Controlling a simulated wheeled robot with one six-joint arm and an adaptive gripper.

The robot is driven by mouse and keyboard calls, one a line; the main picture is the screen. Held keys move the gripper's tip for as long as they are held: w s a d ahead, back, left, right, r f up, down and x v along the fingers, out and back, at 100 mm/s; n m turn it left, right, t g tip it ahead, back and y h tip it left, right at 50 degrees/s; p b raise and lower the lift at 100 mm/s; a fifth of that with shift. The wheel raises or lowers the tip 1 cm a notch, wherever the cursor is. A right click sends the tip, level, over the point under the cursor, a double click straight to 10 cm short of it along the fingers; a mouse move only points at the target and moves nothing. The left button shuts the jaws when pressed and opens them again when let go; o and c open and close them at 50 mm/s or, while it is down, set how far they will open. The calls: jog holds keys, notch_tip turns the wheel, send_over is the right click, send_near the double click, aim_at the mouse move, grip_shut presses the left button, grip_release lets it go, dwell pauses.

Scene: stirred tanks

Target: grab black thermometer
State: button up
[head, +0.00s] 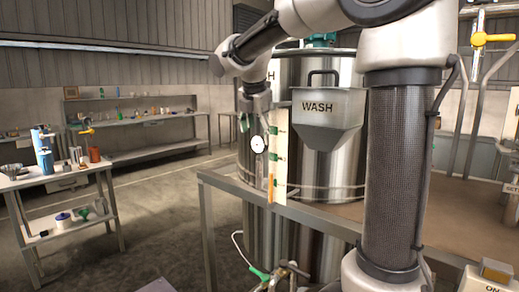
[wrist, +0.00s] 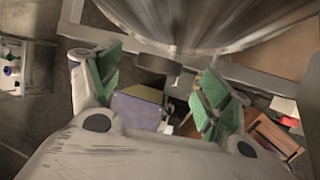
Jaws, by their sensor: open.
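I cannot make out a black thermometer for certain in either view. A small round white dial (head: 257,144) shows in front of the steel tank (head: 312,205) in the head view, just below my gripper (head: 252,112). I cannot tell whether this dial belongs to the thermometer. In the wrist view my gripper (wrist: 164,62) has its green-padded fingers spread wide, with nothing held between them. The curved tank wall (wrist: 200,20) fills the top of that view. A purple-grey block and a brown wooden item lie below the fingers.
A steel hopper marked WASH (head: 328,115) hangs on the tank. A grey metal rail (head: 290,208) runs in front of it. A cart (head: 60,185) with bottles and cans stands at left, and a bench (head: 140,122) stands behind. The floor between is clear.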

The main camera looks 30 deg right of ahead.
aim_at(259, 136)
jog(key=x, duration=0.5)
jog(key=shift+f, duration=0.1)
jog(key=shift+c, duration=0.3)
jog(key=c, duration=1.1)
